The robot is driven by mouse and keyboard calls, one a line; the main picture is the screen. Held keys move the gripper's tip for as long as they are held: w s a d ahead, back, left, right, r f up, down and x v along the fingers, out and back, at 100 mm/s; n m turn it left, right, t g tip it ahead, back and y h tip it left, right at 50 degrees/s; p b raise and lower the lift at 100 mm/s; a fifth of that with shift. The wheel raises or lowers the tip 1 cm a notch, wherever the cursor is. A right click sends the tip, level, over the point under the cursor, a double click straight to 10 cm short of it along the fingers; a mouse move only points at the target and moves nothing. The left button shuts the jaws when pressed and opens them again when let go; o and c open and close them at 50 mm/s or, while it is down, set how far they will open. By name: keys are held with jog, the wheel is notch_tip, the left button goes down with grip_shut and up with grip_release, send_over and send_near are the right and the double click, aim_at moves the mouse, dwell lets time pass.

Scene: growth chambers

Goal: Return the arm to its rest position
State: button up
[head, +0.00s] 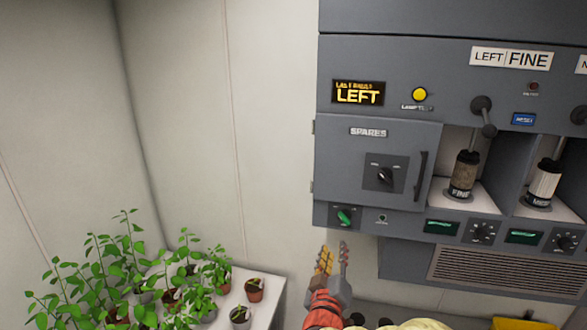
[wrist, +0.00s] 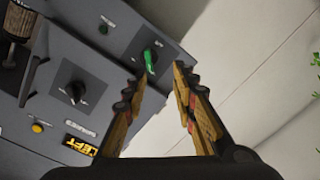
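My gripper (head: 335,250) is in the lower middle of the head view, fingers pointing up, in front of the wall just below the grey cabinet (head: 378,75). In the wrist view my gripper (wrist: 160,72) shows two fingers with wood-coloured pads, apart with nothing between them. A green knob (wrist: 150,61) shows past the left fingertip; in the head view the green knob (head: 344,216) is on the cabinet's lower left, above my gripper. I cannot tell the exact distance, but no contact shows.
The SPARES door (head: 400,146) with its dial and handle is shut. Two open bays to its right hold cylinders, one marked FINE (head: 465,175). Potted plants stand on a pale bench (head: 268,285) at the lower left. The wall between bench and cabinet is bare.

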jog(key=s+a+f+g+y+b, duration=0.1)
jog(key=s+a+f+g+y, duration=0.35)
jog(key=a+f, duration=0.2)
jog(key=s+a+f+g+y+b, duration=0.1)
jog(key=s+a+f+g+y, duration=0.3)
jog(key=f, duration=0.4)
jog(key=s+d+f+m+g+h+b, duration=0.1)
jog(key=s+d+f+m+h+b, duration=0.1)
jog(key=s+d+b, duration=0.5)
jog(key=s+d+f+m+g+h+b, duration=0.1)
jog(key=s+d+f+m+b, duration=0.1)
jog(key=s+d+f+b, duration=0.3)
jog(key=s+d+b, duration=0.3)
jog(key=s+b, duration=0.3)
jog(key=s, duration=0.3)
jog(key=shift+s+m+g+h+b, duration=0.15)
jog(key=shift+m+g+h+b, duration=0.2)
jog(key=shift+m+b, duration=0.05)
jog(key=shift+d, duration=0.1)
jog(key=shift+c, duration=0.5)
